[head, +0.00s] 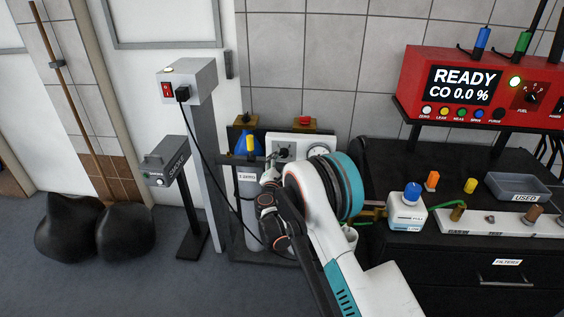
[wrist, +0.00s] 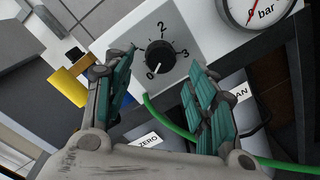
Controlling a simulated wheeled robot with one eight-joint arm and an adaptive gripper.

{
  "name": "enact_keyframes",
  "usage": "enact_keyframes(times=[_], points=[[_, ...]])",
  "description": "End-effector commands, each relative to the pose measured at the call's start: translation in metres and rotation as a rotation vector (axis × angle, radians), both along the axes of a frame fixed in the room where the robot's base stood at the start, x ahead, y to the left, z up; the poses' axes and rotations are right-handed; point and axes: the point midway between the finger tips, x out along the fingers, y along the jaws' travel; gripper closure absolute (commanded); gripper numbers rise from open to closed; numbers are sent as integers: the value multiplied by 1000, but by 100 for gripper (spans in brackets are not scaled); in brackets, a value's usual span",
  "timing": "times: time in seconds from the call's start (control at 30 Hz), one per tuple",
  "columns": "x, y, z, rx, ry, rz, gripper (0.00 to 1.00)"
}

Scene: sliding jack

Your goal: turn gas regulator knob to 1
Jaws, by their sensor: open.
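The gas regulator knob (wrist: 159,57) is black and round, on a white panel (wrist: 185,22), in the wrist view. Its white mark points down-left toward the 0. The 2 and 3 are readable; the 1 cannot be made out, and my left finger is on that side. My gripper (wrist: 160,66) is open and empty, with one teal finger on each side of the knob. I cannot tell whether either finger touches it. In the head view the white regulator panel (head: 284,139) shows behind my arm, which hides much of it.
A pressure gauge (wrist: 256,8) is beside the knob. A green hose (wrist: 170,122) runs below it, and a yellow part (wrist: 68,88) is at the left. A grey post (head: 203,150) with a black cable stands left of the cylinders. The black bench (head: 400,165) is at the right.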

Motion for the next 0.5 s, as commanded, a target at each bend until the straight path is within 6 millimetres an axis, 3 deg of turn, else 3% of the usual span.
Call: enact_keyframes(times=[0.2,0.5], points=[[27,-3,-1,0,0,-1,48],[35,-4,1,0,0,0,48]])
